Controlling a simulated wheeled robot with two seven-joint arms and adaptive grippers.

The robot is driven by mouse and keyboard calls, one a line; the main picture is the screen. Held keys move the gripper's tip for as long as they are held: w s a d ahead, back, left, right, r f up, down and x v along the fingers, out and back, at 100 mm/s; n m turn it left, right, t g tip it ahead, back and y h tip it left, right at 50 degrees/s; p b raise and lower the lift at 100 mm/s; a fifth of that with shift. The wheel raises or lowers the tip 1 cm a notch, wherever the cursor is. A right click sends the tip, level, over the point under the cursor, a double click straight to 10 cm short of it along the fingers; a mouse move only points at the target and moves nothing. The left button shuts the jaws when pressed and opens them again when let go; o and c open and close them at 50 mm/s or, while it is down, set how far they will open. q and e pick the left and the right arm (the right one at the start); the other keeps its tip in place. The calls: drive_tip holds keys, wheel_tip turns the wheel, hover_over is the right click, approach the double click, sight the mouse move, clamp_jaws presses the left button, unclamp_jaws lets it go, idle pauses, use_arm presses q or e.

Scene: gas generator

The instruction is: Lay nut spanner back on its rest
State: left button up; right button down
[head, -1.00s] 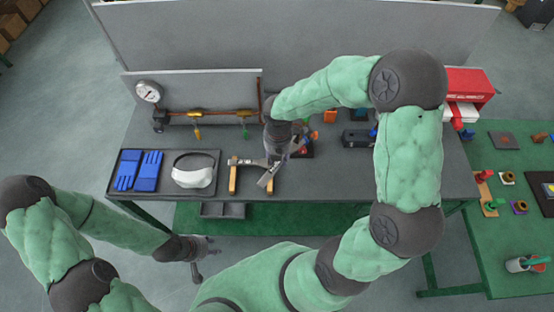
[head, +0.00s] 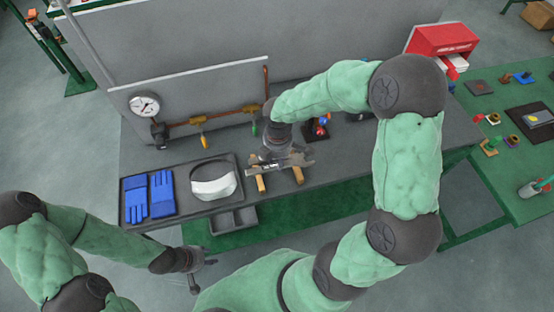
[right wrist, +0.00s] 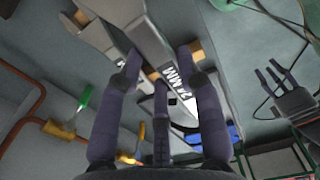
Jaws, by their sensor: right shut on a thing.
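My right gripper (head: 280,160) is shut on a grey metal spanner (head: 298,161), held over the rest. In the right wrist view the fingers (right wrist: 160,85) grip its handle (right wrist: 182,85), which carries white "MM" lettering. A second grey metal tool (right wrist: 92,30) lies beside it there. The rest has two wooden blocks, a left one (head: 260,184) and a right one (head: 298,176). The spanner lies across above them; whether it touches them I cannot tell. The gripper hides part of it. My left gripper (head: 196,270) is open and empty, away from the bench front.
A black tray (head: 182,208) holds blue gloves (head: 162,193) and a white visor (head: 214,187). Behind are a gauge (head: 144,106) and a copper pipe (head: 225,117) with valves. A red cabinet (head: 440,40) and a green table (head: 510,200) stand right.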

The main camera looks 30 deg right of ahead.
drive_tip(key=shift+f+b, duration=2.2)
drive_tip(key=shift+f, duration=1.1)
drive_tip(key=c, duration=0.7)
unclamp_jaws()
drive_tip(key=shift+c, duration=0.2)
wheel_tip(320, 180, up, 12)
drive_tip(key=shift+r, duration=0.1)
